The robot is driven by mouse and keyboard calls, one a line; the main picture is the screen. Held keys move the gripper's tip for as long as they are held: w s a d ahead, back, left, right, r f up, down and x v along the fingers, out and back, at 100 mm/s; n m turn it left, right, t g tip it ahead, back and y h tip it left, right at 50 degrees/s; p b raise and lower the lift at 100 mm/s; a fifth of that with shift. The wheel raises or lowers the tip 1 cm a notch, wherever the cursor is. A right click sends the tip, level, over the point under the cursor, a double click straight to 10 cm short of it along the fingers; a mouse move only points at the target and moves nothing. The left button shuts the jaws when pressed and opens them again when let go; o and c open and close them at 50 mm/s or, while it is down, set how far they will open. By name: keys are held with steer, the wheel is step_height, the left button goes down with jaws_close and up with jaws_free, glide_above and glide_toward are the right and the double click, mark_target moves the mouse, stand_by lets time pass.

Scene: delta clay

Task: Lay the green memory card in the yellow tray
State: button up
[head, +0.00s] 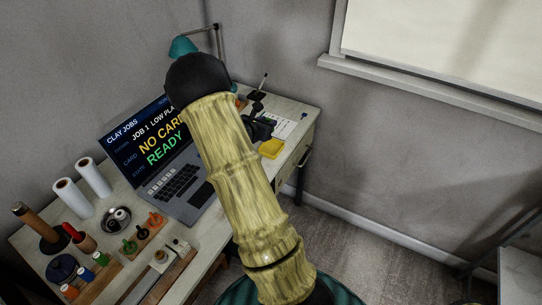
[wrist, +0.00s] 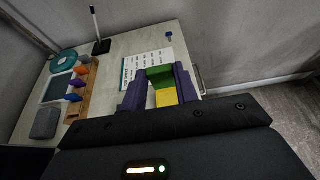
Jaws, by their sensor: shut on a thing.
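The yellow tray (head: 271,148) lies near the right front edge of the desk in the head view. In the wrist view its yellow surface (wrist: 166,97) shows between my fingers. My gripper (wrist: 160,82) has purple fingers and is shut on the green memory card (wrist: 159,76), which spans the gap between them. The card appears over or just beyond the tray; the height between them is hard to tell. In the head view my dark gripper (head: 260,127) is beside the tray, partly behind my arm, and the card cannot be made out.
A printed sheet (wrist: 147,66) lies beyond the gripper. A wooden rack (wrist: 82,92) with coloured pieces and a pen on a stand (wrist: 101,46) are on the left. The laptop (head: 176,178) reads "NO CARD" and "READY". White rolls (head: 94,177) stand at the desk's left.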

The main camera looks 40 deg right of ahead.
steer(key=shift+d+r, duration=0.2)
steer(key=shift+d, duration=0.1)
glide_above(268, 153)
step_height(268, 153, down, 6)
steer(key=shift+a+f, duration=0.1)
steer(key=shift+f, duration=0.05)
steer(key=shift+s+f, duration=0.1)
steer(key=shift+f, duration=1.8)
